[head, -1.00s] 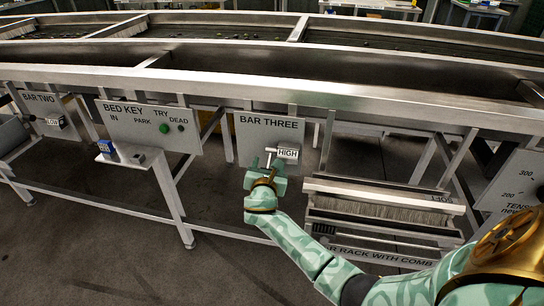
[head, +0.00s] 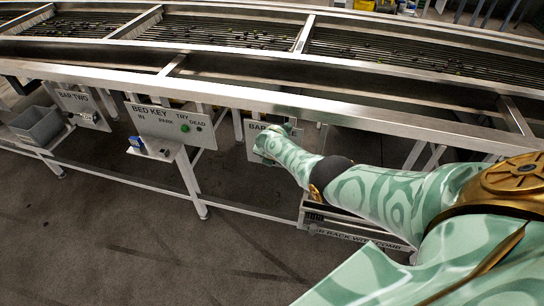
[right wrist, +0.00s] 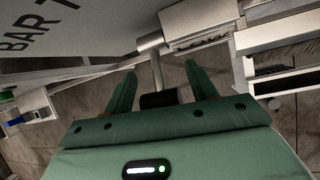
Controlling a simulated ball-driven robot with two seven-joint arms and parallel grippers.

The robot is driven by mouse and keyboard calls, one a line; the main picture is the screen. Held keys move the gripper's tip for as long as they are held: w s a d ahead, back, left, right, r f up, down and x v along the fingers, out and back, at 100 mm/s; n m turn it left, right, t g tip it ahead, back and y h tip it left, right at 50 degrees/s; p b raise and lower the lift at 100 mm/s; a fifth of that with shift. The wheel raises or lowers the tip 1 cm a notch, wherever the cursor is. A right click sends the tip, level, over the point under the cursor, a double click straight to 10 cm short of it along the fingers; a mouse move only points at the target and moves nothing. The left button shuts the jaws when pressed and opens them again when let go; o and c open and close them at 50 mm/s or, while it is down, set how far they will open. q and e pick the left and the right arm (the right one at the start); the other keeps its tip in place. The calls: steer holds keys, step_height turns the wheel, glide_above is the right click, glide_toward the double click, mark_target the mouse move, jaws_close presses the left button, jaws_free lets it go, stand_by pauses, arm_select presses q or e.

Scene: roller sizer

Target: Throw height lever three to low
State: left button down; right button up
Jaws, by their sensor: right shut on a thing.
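The BAR THREE panel (head: 254,128) hangs below the machine's front rail, mostly covered by my right arm in the head view. The right wrist view shows its lever (right wrist: 157,72), a metal rod with a dark grip (right wrist: 160,99) at its end, coming from a round pivot (right wrist: 150,43). My right gripper (right wrist: 160,82) is shut on the lever, with one green finger on each side of it. In the head view my right gripper (head: 270,142) is in front of the panel. The lever and its HIGH or LOW tag are hidden there. My left gripper is not in view.
The BED KEY panel (head: 165,124) with a green button and the BAR TWO panel (head: 80,106) are to the left. The bar rack (head: 350,230) is below my right arm. The long metal rail (head: 300,102) runs just above the panels. The floor in front is clear.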

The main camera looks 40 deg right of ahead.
steer(key=shift+d+r+g+y, duration=0.15)
steer(key=shift+g+y, duration=0.45)
steer(key=shift+b, duration=0.35)
steer(key=o, duration=1.2)
steer(key=shift+o, duration=0.7)
steer(key=shift+r, duration=0.15)
steer(key=shift+r, duration=0.1)
steer(key=shift+r+p, duration=0.3)
steer(key=shift+p, duration=0.1)
steer(key=p+v, duration=1.5)
steer(key=p, duration=0.3)
steer(key=shift+d+r, duration=0.25)
steer(key=shift+r, duration=0.05)
